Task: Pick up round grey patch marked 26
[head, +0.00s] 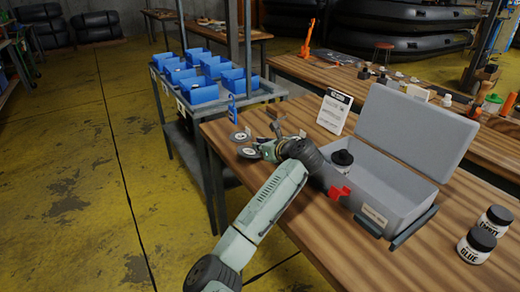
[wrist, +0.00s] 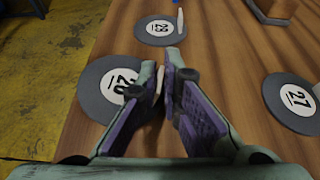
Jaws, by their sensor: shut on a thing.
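The round grey patch (wrist: 92,101) with a white centre label lies at the left in the wrist view, near the table edge. Its number is partly hidden by a finger and looks like 26. A pale upright tab (wrist: 160,80) stands at its right edge, between my fingertips. My gripper (wrist: 162,92) is shut on this tab. The patch appears to lie flat on the table. In the head view my gripper (head: 262,148) is low over the table's left end, and the patch (head: 247,152) shows just left of it.
Another grey patch (wrist: 158,31), seemingly marked 29, lies beyond; one marked 27 (wrist: 294,103) lies right. A cart with blue bins (head: 199,89) stands behind.

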